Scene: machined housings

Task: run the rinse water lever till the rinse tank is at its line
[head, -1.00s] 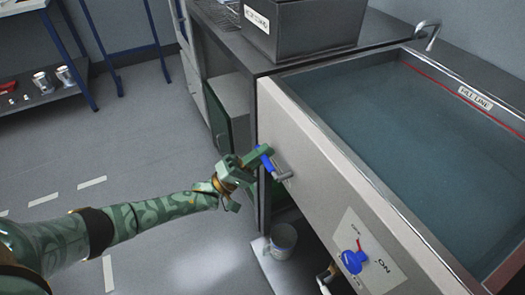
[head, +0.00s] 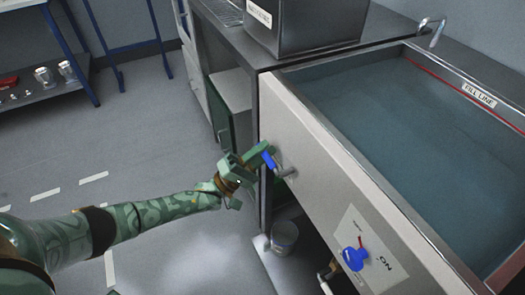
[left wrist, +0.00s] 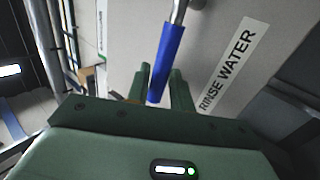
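The rinse water lever (head: 269,160) has a blue handle on a metal stem at the left of the tank's pale front panel. In the left wrist view its blue handle (left wrist: 166,60) lies between the two green fingers beside a "RINSE WATER" label. My left gripper (head: 256,164) is closed around the handle, its fingers (left wrist: 161,85) close to both sides. The rinse tank (head: 345,155) holds blue-grey water (head: 400,135). A red line with a "FILL LINE" label (head: 479,95) marks its far wall, with the water surface seen below it. My right gripper is not in view.
A blue knob (head: 354,258) sits on a plate marked "ON" lower on the panel. A dark box (head: 310,22) stands on the counter behind the tank. A bucket (head: 284,236) stands below. The floor at left is open.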

